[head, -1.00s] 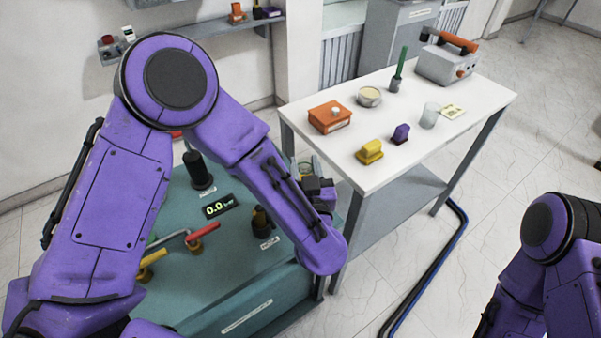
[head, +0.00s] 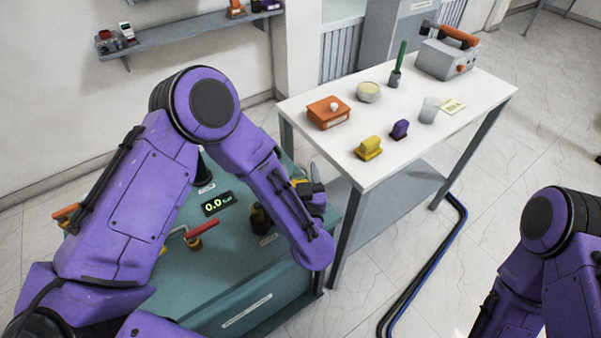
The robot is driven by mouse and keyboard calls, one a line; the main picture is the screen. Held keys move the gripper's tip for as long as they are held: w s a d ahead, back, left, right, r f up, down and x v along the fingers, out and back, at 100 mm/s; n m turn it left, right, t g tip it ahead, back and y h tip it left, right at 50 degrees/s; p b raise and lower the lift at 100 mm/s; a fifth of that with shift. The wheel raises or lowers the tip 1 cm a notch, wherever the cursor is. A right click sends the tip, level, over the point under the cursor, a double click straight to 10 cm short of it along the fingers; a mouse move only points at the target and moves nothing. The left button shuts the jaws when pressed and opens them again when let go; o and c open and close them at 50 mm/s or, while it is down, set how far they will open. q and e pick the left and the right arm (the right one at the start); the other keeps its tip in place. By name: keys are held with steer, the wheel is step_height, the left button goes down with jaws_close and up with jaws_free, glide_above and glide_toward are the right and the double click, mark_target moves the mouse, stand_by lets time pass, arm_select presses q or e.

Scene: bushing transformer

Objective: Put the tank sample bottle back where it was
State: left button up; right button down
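My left gripper (head: 314,177) is mostly hidden behind my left forearm, near the right edge of the teal tank top (head: 235,268). Only a grey, finger-like part shows, and I cannot tell whether it is open or holds anything. A small yellow-orange part shows just left of it. A clear, pale container (head: 430,110) stands upright on the white table (head: 400,155), beside a yellowish label. I cannot tell whether it is the tank sample bottle. A dark brown fitting (head: 260,219) stands on the tank top, partly behind my forearm. My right gripper is not in view.
The table also holds an orange box (head: 328,112), a round tin (head: 368,92), a green-handled tool (head: 398,65), yellow (head: 369,148) and purple (head: 400,129) blocks and a grey case (head: 446,58). A red-handled valve (head: 200,234) and a gauge (head: 217,204) sit on the tank.

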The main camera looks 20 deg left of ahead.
arm_select(q)
steer(key=shift+r, duration=0.2)
steer(key=b+v, duration=0.3)
steer(key=v, duration=0.9)
steer(key=shift+b, duration=0.35)
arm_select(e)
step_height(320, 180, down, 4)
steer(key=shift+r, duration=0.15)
